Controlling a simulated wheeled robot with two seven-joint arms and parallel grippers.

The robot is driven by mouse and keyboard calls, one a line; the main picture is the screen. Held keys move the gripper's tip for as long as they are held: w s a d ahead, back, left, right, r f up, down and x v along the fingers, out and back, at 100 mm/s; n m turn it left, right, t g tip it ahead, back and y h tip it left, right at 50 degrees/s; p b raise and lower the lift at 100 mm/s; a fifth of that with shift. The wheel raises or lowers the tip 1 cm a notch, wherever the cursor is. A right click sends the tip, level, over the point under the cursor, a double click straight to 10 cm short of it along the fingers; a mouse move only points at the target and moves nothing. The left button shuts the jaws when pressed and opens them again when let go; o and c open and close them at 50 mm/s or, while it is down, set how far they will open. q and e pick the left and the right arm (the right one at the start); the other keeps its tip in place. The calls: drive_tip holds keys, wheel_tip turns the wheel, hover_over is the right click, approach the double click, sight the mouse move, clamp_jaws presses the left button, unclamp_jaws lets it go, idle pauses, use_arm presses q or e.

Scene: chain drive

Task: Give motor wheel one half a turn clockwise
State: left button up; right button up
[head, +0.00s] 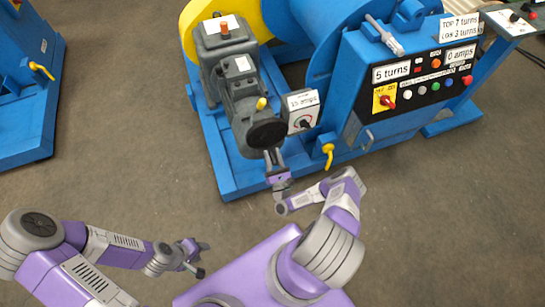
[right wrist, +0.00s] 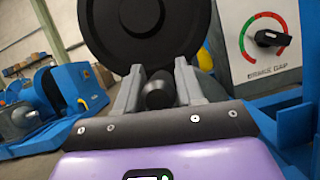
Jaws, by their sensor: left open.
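The motor wheel (head: 267,134) is a black disc on the near end of the grey motor (head: 237,86). It fills the upper middle of the right wrist view (right wrist: 147,30). A dark round handle (right wrist: 159,92) stands out at its lower edge. My right gripper (head: 272,155) is at the wheel's lower edge, and its two fingers (right wrist: 159,88) lie on either side of the handle. I cannot tell whether they press on it. My left gripper (head: 203,258) is open and empty, low over the floor, well away from the motor.
A small box with a dial knob (head: 304,122) stands right of the wheel; its knob (right wrist: 270,38) shows close by. The blue control panel (head: 390,70) reads "5 turns" and "0 amps". A yellow lever (head: 328,153) sits on the blue frame (head: 240,183). The floor in front is clear.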

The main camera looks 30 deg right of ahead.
drive_tip(key=shift+o, duration=1.1)
drive_tip(key=shift+f, duration=0.1)
drive_tip(key=v, duration=0.7)
drive_tip(key=shift+s, duration=0.3)
drive_tip(key=shift+a+f, duration=0.1)
